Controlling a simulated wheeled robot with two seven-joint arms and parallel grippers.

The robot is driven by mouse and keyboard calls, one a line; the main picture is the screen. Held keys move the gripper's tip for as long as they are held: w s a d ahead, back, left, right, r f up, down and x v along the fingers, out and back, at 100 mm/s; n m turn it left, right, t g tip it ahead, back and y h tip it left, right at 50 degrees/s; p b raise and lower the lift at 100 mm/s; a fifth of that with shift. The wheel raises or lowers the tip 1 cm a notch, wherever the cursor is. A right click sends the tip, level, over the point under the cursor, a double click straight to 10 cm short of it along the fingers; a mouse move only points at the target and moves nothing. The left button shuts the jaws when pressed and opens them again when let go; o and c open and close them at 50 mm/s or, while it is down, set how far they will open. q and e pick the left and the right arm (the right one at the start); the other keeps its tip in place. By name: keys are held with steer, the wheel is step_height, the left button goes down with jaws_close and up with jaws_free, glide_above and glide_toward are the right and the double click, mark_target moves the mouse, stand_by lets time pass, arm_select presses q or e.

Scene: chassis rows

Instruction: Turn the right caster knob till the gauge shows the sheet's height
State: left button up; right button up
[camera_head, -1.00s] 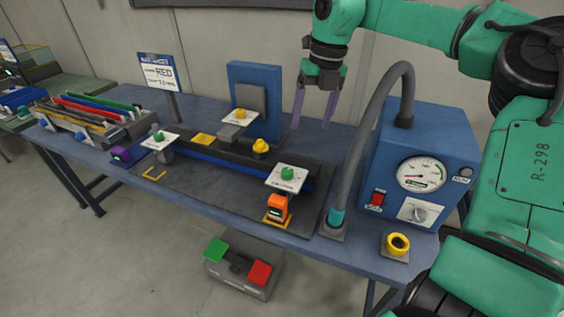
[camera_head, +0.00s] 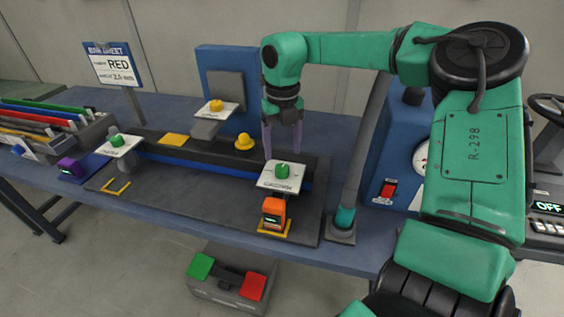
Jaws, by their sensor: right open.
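The right caster knob (camera_head: 282,171) is green and sits on a white plate (camera_head: 279,186) at the right end of the dark bar fixture. My right gripper (camera_head: 282,152) points down with its purple fingers open, just behind and above this knob; I cannot tell whether they touch it. The orange gauge (camera_head: 273,211) stands in front of the plate; its small display is too small to read. The bar sheet sign (camera_head: 111,63) reads RED and a height that looks like 2.0 mm. My left gripper is out of view.
Another green knob (camera_head: 116,141) and a purple gauge (camera_head: 71,167) are at the fixture's left end. A yellow knob (camera_head: 244,142) stands near the middle. A grey hose (camera_head: 352,180) rises just right of the gripper. My right arm covers much of the blue box (camera_head: 385,150).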

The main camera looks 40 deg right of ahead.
mark_target(282, 167)
step_height(282, 167, down, 5)
steer(key=shift+w+f, duration=0.1)
steer(key=shift+f, duration=0.1)
jaws_close()
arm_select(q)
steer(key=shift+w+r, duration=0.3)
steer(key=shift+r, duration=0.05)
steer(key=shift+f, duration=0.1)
arm_select(e)
steer(key=shift+f+n+b, duration=0.1)
steer(key=shift+n+b, duration=0.75)
steer(key=shift+n, duration=0.45)
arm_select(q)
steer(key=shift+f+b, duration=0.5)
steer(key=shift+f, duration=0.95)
arm_select(e)
steer(key=shift+n, duration=1.6)
jaws_free()
